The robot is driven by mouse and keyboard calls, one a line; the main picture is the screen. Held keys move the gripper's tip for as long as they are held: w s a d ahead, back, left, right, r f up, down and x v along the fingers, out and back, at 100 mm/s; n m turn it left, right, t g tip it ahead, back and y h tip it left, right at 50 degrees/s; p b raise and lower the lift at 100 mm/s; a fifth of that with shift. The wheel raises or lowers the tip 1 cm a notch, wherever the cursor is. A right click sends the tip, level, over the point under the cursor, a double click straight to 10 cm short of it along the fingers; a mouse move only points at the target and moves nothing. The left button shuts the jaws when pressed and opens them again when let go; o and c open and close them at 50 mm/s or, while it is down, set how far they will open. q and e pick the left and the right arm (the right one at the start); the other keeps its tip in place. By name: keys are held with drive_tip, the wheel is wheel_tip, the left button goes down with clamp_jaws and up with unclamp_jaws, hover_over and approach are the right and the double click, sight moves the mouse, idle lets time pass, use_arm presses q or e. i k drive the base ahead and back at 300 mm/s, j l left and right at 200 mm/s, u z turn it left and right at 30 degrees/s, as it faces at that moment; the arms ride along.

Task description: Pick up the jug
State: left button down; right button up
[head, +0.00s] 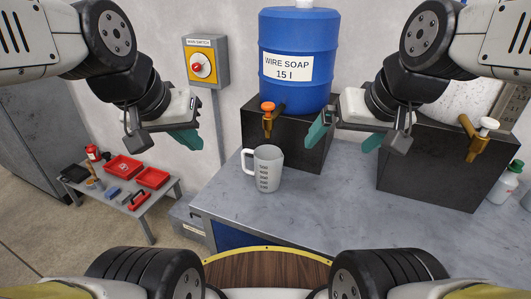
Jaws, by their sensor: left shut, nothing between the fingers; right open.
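The jug (268,169) is a grey-white measuring jug with dark markings and a handle on its left side. It stands upright on the grey workbench, in front of the black block under the blue drum. My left gripper (187,137) is shut and empty, up and to the left of the jug. My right gripper (343,140) is open and empty, up and to the right of the jug. Neither gripper touches the jug.
A blue drum (297,35) labelled "WIRE SOAP 15 l" sits on a black block (310,148) with an orange-knobbed tap (269,116). A second brass tap (476,140) is at the right. White bottles (505,184) stand far right. The workbench (330,215) is clear at the front. A low table (145,208) holds red trays.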

sight(268, 159)
drive_tip(key=z, duration=1.4)
drive_tip(key=u, duration=1.4)
drive_tip(key=k+j+z, duration=0.2)
drive_tip(key=z, duration=0.15)
drive_tip(key=k+j+z, duration=0.3)
drive_tip(key=i+j, duration=0.05)
drive_tip(key=i, duration=0.05)
